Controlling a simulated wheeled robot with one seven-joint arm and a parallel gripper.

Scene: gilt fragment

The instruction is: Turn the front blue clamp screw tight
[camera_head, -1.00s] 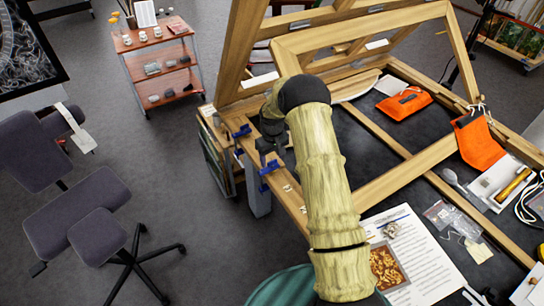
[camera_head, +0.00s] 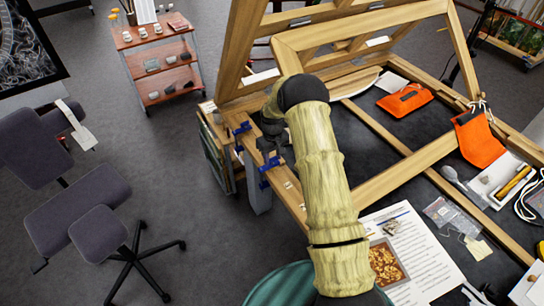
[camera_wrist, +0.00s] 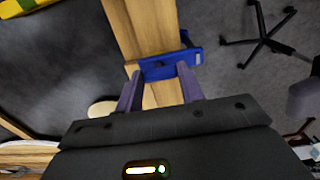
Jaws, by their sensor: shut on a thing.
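In the wrist view, a blue clamp (camera_wrist: 170,68) sits across a wooden bar (camera_wrist: 145,30). My gripper (camera_wrist: 158,74) has its two purple-grey fingers on either side of the clamp's near part and is shut on it. Whether the fingers grip the screw or the clamp body is hard to tell. In the head view, the front blue clamp (camera_head: 268,164) is on the left beam of the wooden frame, with my dark gripper (camera_head: 268,147) at it. Another blue clamp (camera_head: 241,129) sits farther back on the beam. My arm hides part of the beam.
The wooden frame (camera_head: 405,172) stands on a dark table with orange pouches (camera_head: 404,102), a printed sheet (camera_head: 425,250) and small tools. An office chair (camera_head: 85,200) stands at the left and a trolley (camera_head: 160,60) behind it. Floor between chair and table is clear.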

